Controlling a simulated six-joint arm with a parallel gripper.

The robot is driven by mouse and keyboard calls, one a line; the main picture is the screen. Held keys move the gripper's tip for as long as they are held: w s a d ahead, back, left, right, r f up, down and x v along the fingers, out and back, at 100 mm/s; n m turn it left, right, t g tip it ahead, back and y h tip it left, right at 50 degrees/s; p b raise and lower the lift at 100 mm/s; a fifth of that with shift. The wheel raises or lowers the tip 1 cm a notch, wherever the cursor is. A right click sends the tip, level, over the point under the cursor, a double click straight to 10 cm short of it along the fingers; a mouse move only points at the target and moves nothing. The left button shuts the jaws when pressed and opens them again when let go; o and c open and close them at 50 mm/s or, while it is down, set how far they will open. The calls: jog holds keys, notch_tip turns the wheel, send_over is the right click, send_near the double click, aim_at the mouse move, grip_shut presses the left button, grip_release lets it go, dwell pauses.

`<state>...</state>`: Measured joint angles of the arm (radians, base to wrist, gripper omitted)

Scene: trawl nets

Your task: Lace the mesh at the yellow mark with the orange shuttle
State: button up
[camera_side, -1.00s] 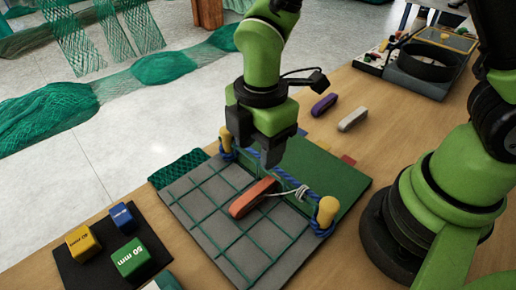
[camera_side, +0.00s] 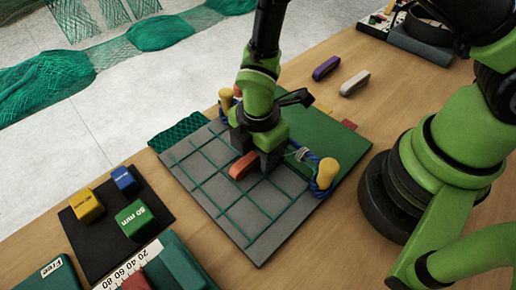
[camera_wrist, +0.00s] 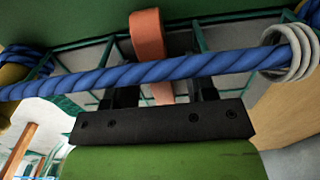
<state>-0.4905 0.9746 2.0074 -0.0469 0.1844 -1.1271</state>
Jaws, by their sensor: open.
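The orange shuttle (camera_side: 243,165) lies on the grey board (camera_side: 262,240) with its green mesh lines, its far end hidden by my gripper. My gripper (camera_side: 258,165) is low over the board, beside the blue rope. In the wrist view the open fingers (camera_wrist: 163,95) stand either side of the shuttle (camera_wrist: 148,38), with gaps at both sides. The blue rope (camera_wrist: 145,73) crosses in front of the fingers. White cord (camera_wrist: 292,50) is wound around the rope at the right. I cannot make out a yellow mark on the mesh.
Yellow-topped pegs (camera_side: 327,171) hold the rope's ends. A black mat (camera_side: 95,235) with yellow, blue and green blocks lies at the left. Purple (camera_side: 326,67) and white (camera_side: 354,83) shuttles lie at the back. The board's front part is clear.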

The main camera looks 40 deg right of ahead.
aim_at(244, 161)
grip_shut()
jog(key=shift+a+r, duration=0.15)
jog(key=shift+a, duration=1.55)
jog(key=shift+r, duration=4.1)
